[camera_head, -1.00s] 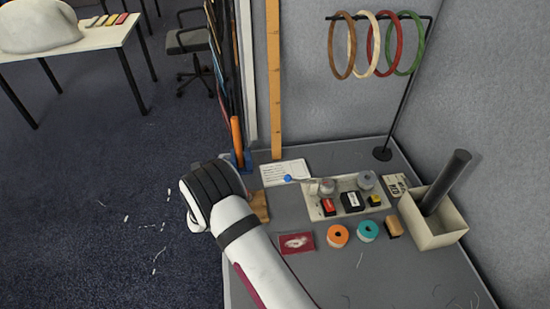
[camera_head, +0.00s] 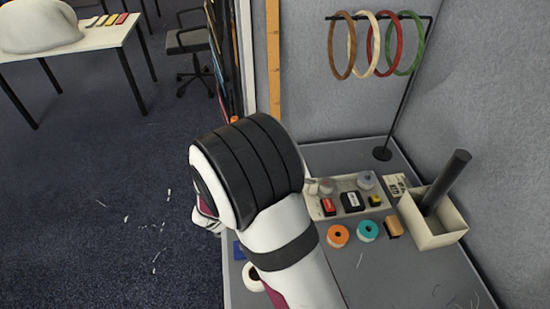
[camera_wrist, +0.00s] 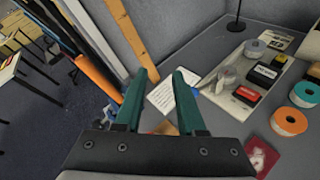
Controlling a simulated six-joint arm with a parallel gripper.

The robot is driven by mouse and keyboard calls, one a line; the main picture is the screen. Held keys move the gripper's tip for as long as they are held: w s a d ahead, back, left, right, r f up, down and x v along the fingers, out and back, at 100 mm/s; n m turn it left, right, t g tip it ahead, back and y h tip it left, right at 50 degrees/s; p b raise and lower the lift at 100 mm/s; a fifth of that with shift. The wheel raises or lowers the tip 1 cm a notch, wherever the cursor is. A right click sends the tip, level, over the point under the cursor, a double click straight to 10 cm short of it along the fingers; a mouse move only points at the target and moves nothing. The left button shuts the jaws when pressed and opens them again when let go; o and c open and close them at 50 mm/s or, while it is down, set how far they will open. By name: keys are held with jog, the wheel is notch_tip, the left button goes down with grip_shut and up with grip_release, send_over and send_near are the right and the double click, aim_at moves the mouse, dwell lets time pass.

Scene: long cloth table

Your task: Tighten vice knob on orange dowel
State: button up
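The orange dowel (camera_wrist: 97,77) leans at the left in the wrist view, beside other long rods and strips. Its lower end is hidden behind my left finger. In the head view only a small orange piece of the dowel (camera_head: 234,120) shows above my arm. My gripper (camera_wrist: 161,75) has two teal fingers, apart and empty, with the dowel outside them to the left. My arm hides the gripper in the head view. I cannot make out the vice or its knob in either current view.
A white printed card (camera_wrist: 168,92) lies beyond my fingers. A tray (camera_head: 318,205) of small boxes and rolls, an orange spool (camera_head: 338,236), a teal spool (camera_head: 368,230) and an open box (camera_head: 439,237) stand to the right. A ring stand (camera_head: 382,153) is behind.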

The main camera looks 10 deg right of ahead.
jog(key=shift+s+d+r+m+g+h, duration=0.2)
jog(key=shift+s+d+r+m+h, duration=0.1)
jog(key=shift+d+m, duration=0.25)
jog(key=shift+s+d+r+m+g+h, duration=0.25)
jog(key=shift+s+d+m, duration=0.1)
jog(key=shift+d, duration=0.25)
jog(key=shift+w, duration=0.1)
jog(key=w+a+f+n+t+y, duration=0.1)
jog(key=w+a+f+n+y, duration=0.1)
jog(key=a+f+n+y, duration=0.5)
jog(key=w+a+f+n+t+y, duration=0.15)
jog(key=a+f+n, duration=0.3)
jog(key=a, duration=0.55)
jog(key=shift+n, duration=0.55)
jog(key=x, duration=1.5)
jog(key=shift+w+a+r, duration=0.15)
jog(key=shift+a+r, duration=0.05)
jog(key=shift+a, duration=0.2)
grip_shut()
